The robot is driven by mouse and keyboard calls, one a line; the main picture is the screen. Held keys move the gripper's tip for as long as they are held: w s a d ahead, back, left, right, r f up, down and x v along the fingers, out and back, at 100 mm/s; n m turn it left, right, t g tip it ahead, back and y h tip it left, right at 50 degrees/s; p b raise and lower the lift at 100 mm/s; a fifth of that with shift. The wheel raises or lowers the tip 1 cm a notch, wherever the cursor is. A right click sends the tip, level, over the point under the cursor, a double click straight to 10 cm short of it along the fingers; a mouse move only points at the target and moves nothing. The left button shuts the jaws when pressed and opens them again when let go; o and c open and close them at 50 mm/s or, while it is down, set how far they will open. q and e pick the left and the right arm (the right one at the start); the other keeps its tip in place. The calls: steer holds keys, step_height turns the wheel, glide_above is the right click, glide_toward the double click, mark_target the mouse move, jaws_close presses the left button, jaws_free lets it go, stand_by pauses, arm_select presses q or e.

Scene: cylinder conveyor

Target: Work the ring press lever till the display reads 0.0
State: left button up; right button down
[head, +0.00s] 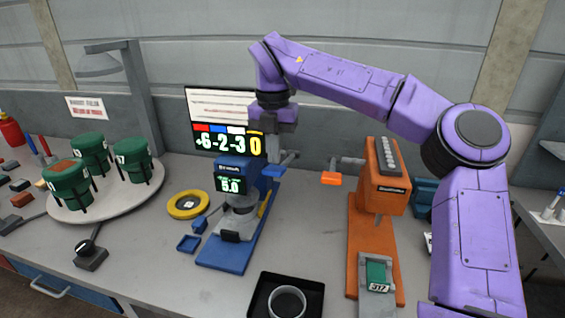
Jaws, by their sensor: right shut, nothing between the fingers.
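The blue press (225,255) stands mid-bench, and its small display (230,185) reads 5.0. Its lever, with a blue handle (271,171), sticks out to the right of the press head. My right gripper (284,150) points down from the purple arm, shut and empty, just above the lever. Whether it touches the lever I cannot tell. The gripper and wrist partly hide the monitor (210,105) behind, which shows +6, -2, -3 and 0 under coloured blocks. My left gripper is not in view.
An orange press (385,190) with an orange-handled lever (331,178) stands to the right, holding a green block (377,273). A yellow ring (174,208) lies left of the blue press. A black tray (258,301) is in front. Green pots (133,160) stand on a round plate at left.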

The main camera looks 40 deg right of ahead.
stand_by(0.3)
step_height(320, 180, down, 13)
steer(key=b, duration=1.1)
step_height(320, 180, up, 16)
steer(key=p, duration=1.3)
steer(key=shift+r, duration=0.1)
